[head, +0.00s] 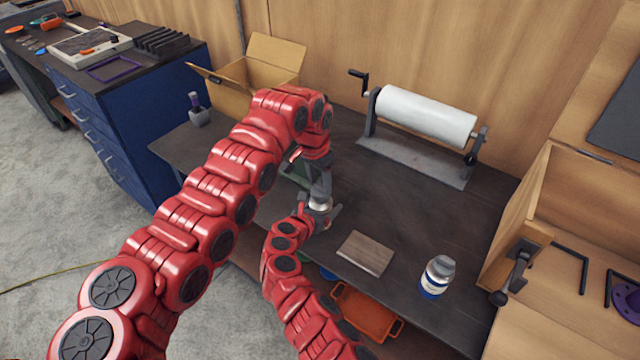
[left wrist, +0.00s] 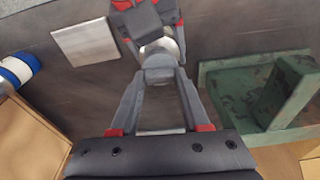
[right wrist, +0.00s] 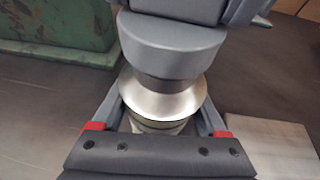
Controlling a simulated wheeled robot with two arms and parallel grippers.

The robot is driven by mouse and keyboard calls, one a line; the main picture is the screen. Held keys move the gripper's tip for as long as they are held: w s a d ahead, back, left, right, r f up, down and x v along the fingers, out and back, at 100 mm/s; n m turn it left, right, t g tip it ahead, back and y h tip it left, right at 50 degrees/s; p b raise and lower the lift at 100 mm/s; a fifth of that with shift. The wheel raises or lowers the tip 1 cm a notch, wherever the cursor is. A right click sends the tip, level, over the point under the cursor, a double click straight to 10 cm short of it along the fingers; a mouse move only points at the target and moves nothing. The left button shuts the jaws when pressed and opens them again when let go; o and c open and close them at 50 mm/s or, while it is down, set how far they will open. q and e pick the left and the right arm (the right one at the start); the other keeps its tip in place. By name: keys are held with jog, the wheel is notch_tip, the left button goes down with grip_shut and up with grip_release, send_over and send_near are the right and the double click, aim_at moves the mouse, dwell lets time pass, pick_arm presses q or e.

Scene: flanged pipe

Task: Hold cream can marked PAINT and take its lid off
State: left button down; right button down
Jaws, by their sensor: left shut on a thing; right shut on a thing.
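The can is mostly hidden between my grippers; its marking does not show. In the right wrist view its silver shoulder (right wrist: 165,103) sits between the fingers of my right gripper (right wrist: 165,125), which is shut on the can body. Above the shoulder are a dark neck band and a wide grey lid (right wrist: 172,48). My left gripper (left wrist: 160,75) is shut on the lid (left wrist: 160,62) from above. In the head view my left gripper (head: 320,190) is directly above my right gripper (head: 318,212), near the table's front edge. I cannot tell whether the can touches the table.
A blue-and-white can (head: 434,283) with a grey lid stands at right on the dark table. A flat wooden block (head: 366,253) lies nearby. A paper roll stand (head: 425,118) is behind. A green metal block (left wrist: 235,95) is close by. An open cardboard box (head: 235,85) is at back left.

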aim_at(320, 185)
pick_arm(q)
jog(key=shift+r, duration=0.25)
jog(key=shift+r, duration=2)
pick_arm(e)
grip_release()
